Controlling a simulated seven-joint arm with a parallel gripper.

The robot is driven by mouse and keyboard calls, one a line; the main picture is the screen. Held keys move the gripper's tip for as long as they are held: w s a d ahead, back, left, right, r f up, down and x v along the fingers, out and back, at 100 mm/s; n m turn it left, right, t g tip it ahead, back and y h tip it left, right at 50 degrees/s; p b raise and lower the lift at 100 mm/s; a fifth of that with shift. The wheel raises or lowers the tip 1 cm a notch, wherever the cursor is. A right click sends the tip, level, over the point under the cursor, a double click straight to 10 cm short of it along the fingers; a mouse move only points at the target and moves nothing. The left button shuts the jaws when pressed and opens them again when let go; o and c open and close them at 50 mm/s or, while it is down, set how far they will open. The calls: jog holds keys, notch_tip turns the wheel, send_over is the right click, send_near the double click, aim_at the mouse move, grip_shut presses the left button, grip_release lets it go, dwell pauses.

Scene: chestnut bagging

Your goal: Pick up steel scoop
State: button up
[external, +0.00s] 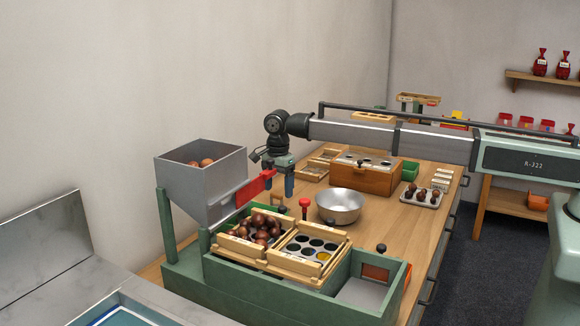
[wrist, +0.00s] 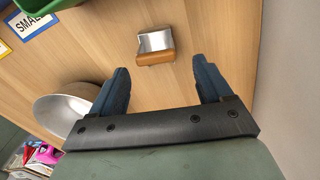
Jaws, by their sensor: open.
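In the wrist view a small steel scoop (wrist: 154,41) with an orange-brown wooden part (wrist: 155,58) lies on the wooden table. It is just beyond the gap between my fingertips, wooden part toward me. My gripper (wrist: 160,65) is open, its two dark blue fingers on either side of an empty gap. In the external view my gripper (external: 278,190) points down over the table, behind the chestnut trays and left of the steel bowl. I cannot make out the scoop in the external view.
The steel bowl (external: 340,205) stands close by; the wrist view shows it at left (wrist: 62,108). A grey hopper (external: 200,185) with a red lever (external: 255,188) and a green-framed sorter (external: 290,290) stand in front. A green bin (wrist: 45,4) sits at the wrist view's upper left.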

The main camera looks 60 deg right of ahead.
aim_at(277, 198)
jog(key=shift+a+f, duration=0.25)
jog(key=shift+f, duration=1.35)
jog(key=shift+a+f, duration=0.2)
jog(key=shift+f, duration=1.4)
jog(key=c, duration=1.1)
